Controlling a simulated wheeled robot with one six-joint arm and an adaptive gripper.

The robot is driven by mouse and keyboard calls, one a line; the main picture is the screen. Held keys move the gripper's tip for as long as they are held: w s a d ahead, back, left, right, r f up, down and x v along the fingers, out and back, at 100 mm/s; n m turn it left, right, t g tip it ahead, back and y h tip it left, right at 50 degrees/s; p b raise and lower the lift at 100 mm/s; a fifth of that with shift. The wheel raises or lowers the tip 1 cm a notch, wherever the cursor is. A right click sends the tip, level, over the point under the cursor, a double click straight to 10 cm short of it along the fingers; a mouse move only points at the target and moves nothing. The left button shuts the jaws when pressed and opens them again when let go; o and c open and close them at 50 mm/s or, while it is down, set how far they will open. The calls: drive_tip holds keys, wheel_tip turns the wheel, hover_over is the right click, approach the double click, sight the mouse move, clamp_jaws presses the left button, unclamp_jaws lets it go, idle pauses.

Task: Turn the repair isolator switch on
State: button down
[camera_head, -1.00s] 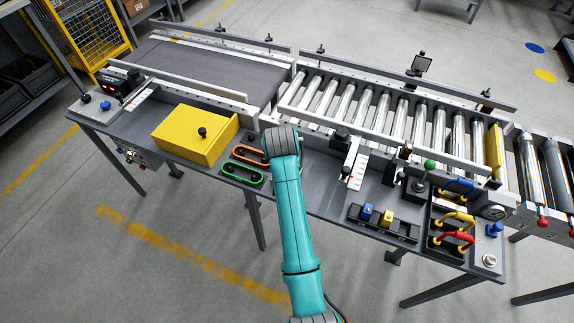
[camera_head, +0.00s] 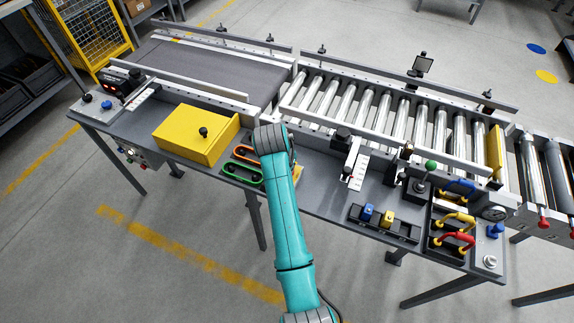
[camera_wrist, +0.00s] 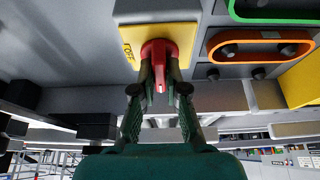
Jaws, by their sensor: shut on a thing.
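The isolator switch shows in the wrist view as a red rotary knob (camera_wrist: 157,48) on a yellow plate (camera_wrist: 184,58). The plate is on the front of a grey box. My gripper (camera_wrist: 160,80) is shut on the red knob, with one finger on each side of its handle. The handle points roughly down toward the gripper in the picture. In the head view my arm hides the knob and my gripper.
An orange-rimmed handle (camera_wrist: 260,46) and a green-rimmed one lie right of the switch in the wrist view. In the head view, a yellow box (camera_head: 190,135) stands left of my arm on the bench. A roller conveyor (camera_head: 385,115) runs behind. The floor in front is clear.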

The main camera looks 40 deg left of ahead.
drive_tip(key=c, duration=1.2)
unclamp_jaws()
drive_tip(key=v, duration=1.2)
drive_tip(key=shift+f, duration=0.1)
